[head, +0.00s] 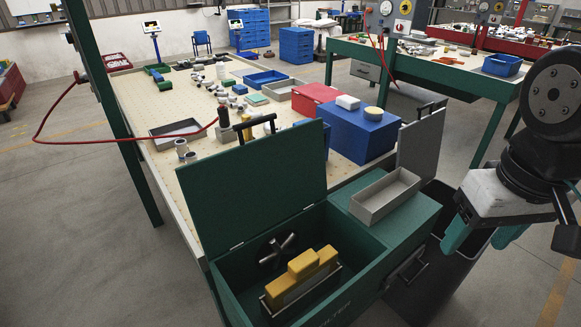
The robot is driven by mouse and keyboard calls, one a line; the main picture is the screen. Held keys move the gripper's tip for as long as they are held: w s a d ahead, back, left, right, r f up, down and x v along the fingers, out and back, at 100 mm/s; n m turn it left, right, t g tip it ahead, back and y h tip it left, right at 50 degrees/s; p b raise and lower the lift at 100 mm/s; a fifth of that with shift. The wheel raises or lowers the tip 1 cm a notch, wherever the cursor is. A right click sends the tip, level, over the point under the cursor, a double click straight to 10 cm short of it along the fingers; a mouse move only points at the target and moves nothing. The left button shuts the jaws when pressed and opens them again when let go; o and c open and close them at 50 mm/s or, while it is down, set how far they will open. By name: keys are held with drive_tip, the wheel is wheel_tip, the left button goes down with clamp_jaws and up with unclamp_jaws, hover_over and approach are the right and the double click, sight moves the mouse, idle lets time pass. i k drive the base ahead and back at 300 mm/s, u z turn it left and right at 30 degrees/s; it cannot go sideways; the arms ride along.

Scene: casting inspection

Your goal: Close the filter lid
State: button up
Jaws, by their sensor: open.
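The dark green filter box (228,281) stands in the foreground with part of the word FILTER on its front, cut off by the frame's lower edge. Its green lid (252,187) is open and stands upright at the back, leaning slightly, with a black handle (257,126) on its top edge. Inside the box lie yellow blocks (303,275) in a grey holder and a dark star-shaped knob (277,250). My gripper (482,237) is at the right, its teal fingers apart and empty, pointing down. It is well to the right of the lid and touches nothing.
Right of the box, a green top bears a grey tray (384,197), with an upright grey panel (419,146) and black handle behind it. A dark bin (440,275) stands below my gripper. The workbench behind holds a blue box (357,132) and many small parts.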

sight(231, 195)
drive_tip(key=u, duration=1.8)
drive_tip(key=k, duration=0.2)
drive_tip(key=z, duration=1.05)
drive_tip(key=i, duration=0.5)
